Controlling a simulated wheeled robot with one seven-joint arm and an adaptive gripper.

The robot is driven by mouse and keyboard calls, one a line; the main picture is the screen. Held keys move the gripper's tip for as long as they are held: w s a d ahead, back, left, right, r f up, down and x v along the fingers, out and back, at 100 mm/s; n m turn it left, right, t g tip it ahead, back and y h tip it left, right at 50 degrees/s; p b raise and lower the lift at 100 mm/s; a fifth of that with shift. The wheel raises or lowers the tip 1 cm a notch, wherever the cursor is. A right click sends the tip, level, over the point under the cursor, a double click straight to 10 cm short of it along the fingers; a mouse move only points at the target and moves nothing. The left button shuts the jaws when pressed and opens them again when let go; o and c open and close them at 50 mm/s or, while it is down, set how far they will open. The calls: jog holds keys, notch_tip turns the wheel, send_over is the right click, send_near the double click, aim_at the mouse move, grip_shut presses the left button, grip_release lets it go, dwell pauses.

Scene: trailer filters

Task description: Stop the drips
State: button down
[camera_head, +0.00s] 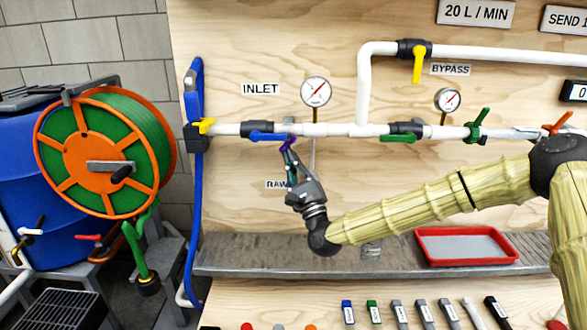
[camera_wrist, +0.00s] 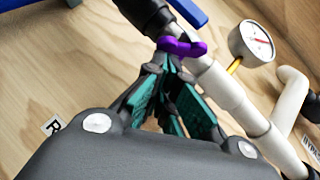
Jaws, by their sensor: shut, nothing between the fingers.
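My gripper (camera_head: 289,158) is raised just below the white pipe (camera_head: 340,130), its fingers closed together. In the wrist view my gripper (camera_wrist: 167,68) has its fingertips at a small purple handle (camera_wrist: 181,47) under the pipe; I cannot tell if they touch. The purple handle (camera_head: 288,145) also shows in the head view, lying slanted. A blue valve handle (camera_head: 268,137) and a green one (camera_head: 398,138) lie along the pipe. A yellow bypass handle (camera_head: 417,70) hangs down. A dark green handle (camera_head: 478,126) is tilted. A thin pale vertical line (camera_head: 313,157) hangs below the pipe; drops cannot be made out.
Two gauges, left (camera_head: 316,91) and right (camera_head: 447,100), stand above the pipe. A red tray (camera_head: 425,258) lies on the metal ledge (camera_head: 250,257). An orange hose reel (camera_head: 92,150) stands left. Several coloured tags lie in front.

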jog(key=shift+a+f+m+t+h+b, duration=0.1)
jog(key=shift+a+m+t+h+b, duration=0.15)
jog(key=shift+m+t+h+b, duration=0.7)
jog(key=shift+a+m+t+h+b, duration=0.3)
jog(key=shift+m+h+b, duration=0.8)
jog(key=shift+m, duration=0.7)
jog(key=shift+a+f+m+t+h+b, duration=0.1)
jog(key=shift+a+m+t+h+b, duration=0.15)
jog(key=shift+m+t+h+b, duration=0.75)
jog(key=shift+a+r+m+g+b, duration=0.15)
jog(key=shift+a+m+g+b, duration=0.25)
jog(key=shift+b, duration=0.3)
